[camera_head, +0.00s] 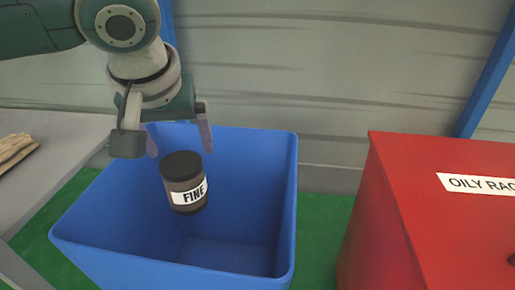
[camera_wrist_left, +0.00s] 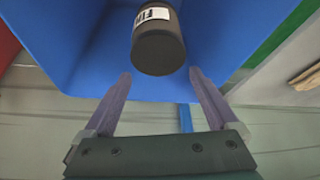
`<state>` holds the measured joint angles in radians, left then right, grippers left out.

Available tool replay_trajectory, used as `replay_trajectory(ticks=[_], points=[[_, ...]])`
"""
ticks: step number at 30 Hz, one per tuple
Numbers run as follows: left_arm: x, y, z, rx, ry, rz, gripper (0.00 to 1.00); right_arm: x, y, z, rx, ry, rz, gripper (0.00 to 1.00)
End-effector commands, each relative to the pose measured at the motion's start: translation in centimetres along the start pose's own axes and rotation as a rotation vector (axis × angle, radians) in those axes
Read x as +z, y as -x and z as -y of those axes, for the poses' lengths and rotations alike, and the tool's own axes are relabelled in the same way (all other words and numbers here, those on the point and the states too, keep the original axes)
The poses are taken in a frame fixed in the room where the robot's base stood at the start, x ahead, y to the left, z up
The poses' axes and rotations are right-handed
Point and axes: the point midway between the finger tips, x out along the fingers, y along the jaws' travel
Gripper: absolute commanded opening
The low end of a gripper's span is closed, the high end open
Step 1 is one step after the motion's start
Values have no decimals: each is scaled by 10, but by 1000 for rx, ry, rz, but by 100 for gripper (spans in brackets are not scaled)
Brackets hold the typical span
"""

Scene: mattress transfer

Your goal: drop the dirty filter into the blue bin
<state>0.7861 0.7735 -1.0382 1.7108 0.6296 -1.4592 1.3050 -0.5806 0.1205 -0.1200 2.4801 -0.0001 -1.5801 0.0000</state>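The filter (camera_head: 184,184) is a dark cylinder with a white band marked "FINE". In the head view it appears inside the opening of the blue bin (camera_head: 270,190), below my left gripper (camera_head: 178,146). In the left wrist view the filter (camera_wrist_left: 158,42) is beyond the fingertips of my left gripper (camera_wrist_left: 160,76), apart from both fingers. The fingers are spread and hold nothing. The filter touches no visible bin wall or floor for certain and seems to be in mid-air. The blue bin (camera_wrist_left: 80,50) fills much of the wrist view. My right gripper is not in view.
A red box (camera_head: 400,190) labelled "OILY RAG" stands to the right of the bin. A grey surface (camera_head: 60,150) with a wooden item (camera_head: 14,150) on it is at the left. Green floor (camera_head: 320,235) shows between the bin and the red box. A grey wall is behind.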

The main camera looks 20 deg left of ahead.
Motion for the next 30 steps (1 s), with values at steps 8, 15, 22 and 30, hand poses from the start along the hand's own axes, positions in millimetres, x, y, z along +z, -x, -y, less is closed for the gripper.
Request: replay_trajectory(ticks=[8, 15, 22, 30], points=[[0, 0, 0, -1, 0, 1, 100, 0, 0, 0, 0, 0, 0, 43], [-3, 35, 0, 1, -1, 2, 100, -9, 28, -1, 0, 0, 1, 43], [-2, 81, 0, 1, -1, 2, 100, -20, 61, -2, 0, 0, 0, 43], [0, 100, 0, -1, 0, 0, 100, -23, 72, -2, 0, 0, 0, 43]])
